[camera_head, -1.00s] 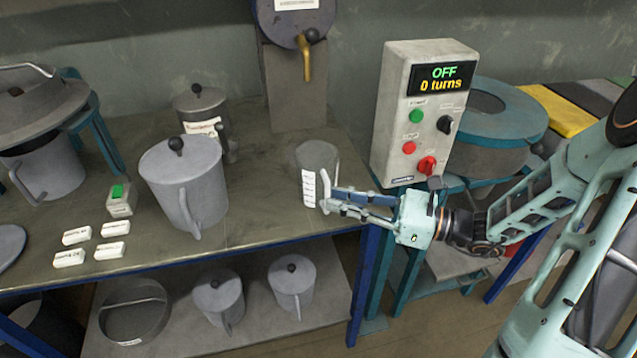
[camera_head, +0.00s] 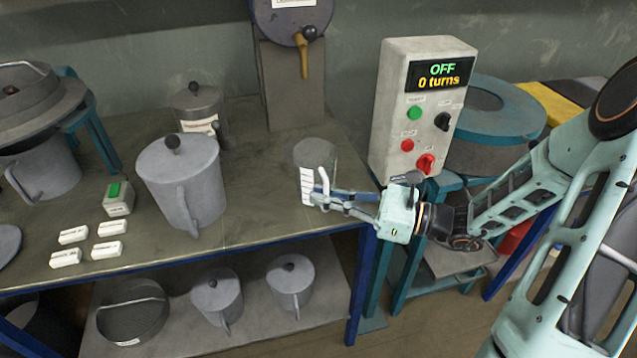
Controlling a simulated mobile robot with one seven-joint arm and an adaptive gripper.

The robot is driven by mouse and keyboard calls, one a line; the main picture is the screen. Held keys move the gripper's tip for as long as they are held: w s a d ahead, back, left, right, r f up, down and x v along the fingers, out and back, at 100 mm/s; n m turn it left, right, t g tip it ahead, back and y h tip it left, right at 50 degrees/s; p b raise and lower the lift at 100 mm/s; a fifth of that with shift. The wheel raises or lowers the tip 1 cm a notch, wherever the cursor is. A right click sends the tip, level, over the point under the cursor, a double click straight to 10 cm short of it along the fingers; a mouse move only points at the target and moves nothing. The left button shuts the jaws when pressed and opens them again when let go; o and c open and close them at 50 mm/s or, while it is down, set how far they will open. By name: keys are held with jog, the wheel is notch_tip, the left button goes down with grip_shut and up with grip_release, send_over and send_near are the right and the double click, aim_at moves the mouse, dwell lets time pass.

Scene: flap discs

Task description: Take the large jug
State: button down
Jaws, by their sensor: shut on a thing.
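A grey measuring cup (camera_head: 326,157) with a white scale strip and a side handle stands upright near the table's front right. My gripper (camera_head: 319,200) comes in from the right, low on the cup's handle side, and is shut on its handle. The fingers partly hide the handle and the cup's lower part. A larger grey jug (camera_head: 205,180) with a lid, black knob and front handle stands on the table to the left, apart from my gripper. Two smaller lidded jugs (camera_head: 216,297) (camera_head: 291,287) stand on the shelf below.
A control box (camera_head: 392,120) reading OFF, 0 turns stands close behind my gripper, on the right. A labelled lidded pot (camera_head: 203,103) is behind the large jug. White blocks (camera_head: 74,236) and a green-topped box (camera_head: 118,203) lie at left. Bare table lies between jug and cup.

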aim_at(325, 183)
jog(key=shift+r, duration=0.5)
notch_tip(325, 183, up, 3)
jog(key=shift+f+p, duration=0.2)
jog(key=shift+p, duration=0.5)
jog(key=s+d+r+p, duration=0.3)
jog(key=s+d+r, duration=0.3)
jog(key=s+r, duration=0.3)
jog(key=s, duration=0.3)
jog(key=shift+s+r, duration=0.2)
jog(key=shift+s, duration=0.1)
jog(key=c, duration=2.6)
grip_release()
grip_shut()
